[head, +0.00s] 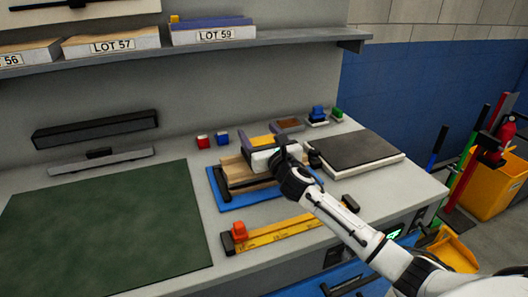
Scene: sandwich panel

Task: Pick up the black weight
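My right gripper (281,152) reaches in from the lower right, over the stack of boards on the blue tray (240,203). Its fingers are small and dark here, so I cannot tell whether they are open or shut. A white block (262,161) lies on the stack right beside the fingers; I cannot tell whether they touch it. A small black object (314,157), possibly the black weight, shows just right of the gripper, near the dark-topped slab (355,149). My wrist partly covers that area. My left gripper is not in view.
A green mat (105,230) covers the left side. A shelf (210,47) with lot-labelled panels hangs above.

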